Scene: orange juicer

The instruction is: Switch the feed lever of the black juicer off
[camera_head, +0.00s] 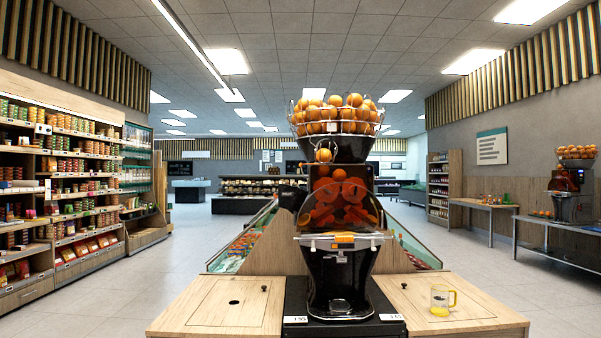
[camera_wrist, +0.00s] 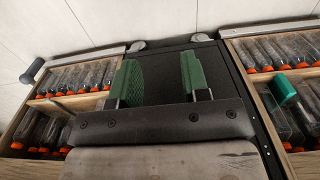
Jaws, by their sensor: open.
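The black juicer (camera_head: 340,265) stands upright on a dark base in the middle of the head view, between two wooden counter tops. A wire basket of oranges (camera_head: 337,115) sits on top, and a single orange (camera_head: 323,155) rests just below it. Oranges and orange parts show behind its clear front. I cannot make out the feed lever or its setting. My gripper (camera_wrist: 158,82) shows only in the wrist view, with two green fingers apart and nothing between them. The juicer is not recognisable in the wrist view, and my gripper is not in the head view.
In the wrist view, racks of bottles with orange caps (camera_wrist: 285,62) lie either side of a dark panel (camera_wrist: 165,75). A second juicer (camera_head: 572,180) stands far right. The aisles are clear.

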